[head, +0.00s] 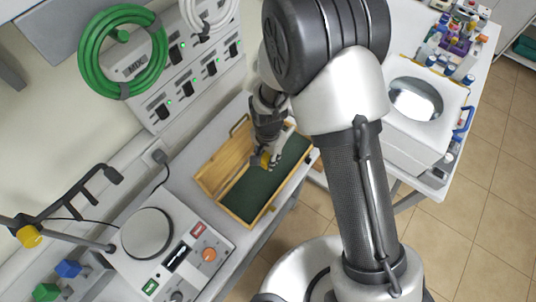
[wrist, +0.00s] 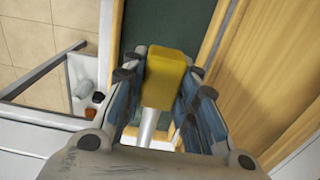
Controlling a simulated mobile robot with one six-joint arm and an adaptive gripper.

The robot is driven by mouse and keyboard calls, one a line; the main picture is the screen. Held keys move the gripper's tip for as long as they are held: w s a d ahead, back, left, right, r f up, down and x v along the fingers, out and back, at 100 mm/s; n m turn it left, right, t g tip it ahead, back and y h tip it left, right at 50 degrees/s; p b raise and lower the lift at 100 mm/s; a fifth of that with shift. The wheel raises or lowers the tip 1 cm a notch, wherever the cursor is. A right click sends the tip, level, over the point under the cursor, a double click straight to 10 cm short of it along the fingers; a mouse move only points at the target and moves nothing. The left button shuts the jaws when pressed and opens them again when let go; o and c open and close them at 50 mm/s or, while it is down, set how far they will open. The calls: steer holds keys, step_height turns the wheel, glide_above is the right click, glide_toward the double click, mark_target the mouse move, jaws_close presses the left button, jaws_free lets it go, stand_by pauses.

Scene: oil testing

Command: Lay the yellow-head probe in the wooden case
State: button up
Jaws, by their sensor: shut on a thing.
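The yellow-head probe (wrist: 168,75) sits between my fingers in the wrist view, its yellow head up front and a pale metal shaft running back toward the wrist. My gripper (wrist: 165,85) is shut on it. In the head view my gripper (head: 266,158) is over the open wooden case (head: 257,212), and a small bit of the yellow head (head: 265,160) shows at its fingertips. The case has a dark green lining (head: 262,188) and its lid (head: 222,160) stands open on the left. Whether the probe touches the lining I cannot tell.
A hotplate-like device (head: 147,234) with knobs stands left of the case. A clamp stand with a yellow knob (head: 29,236) is at far left. A wall panel with green hose (head: 122,50) is behind. A white box with a round basin (head: 415,100) stands on the right bench.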

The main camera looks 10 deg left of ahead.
steer(key=shift+f+b, duration=2.15)
steer(key=shift+f, duration=0.85)
steer(key=o, duration=1.1)
steer(key=shift+o, duration=0.2)
step_height(320, 180, up, 12)
steer(key=shift+r, duration=0.1)
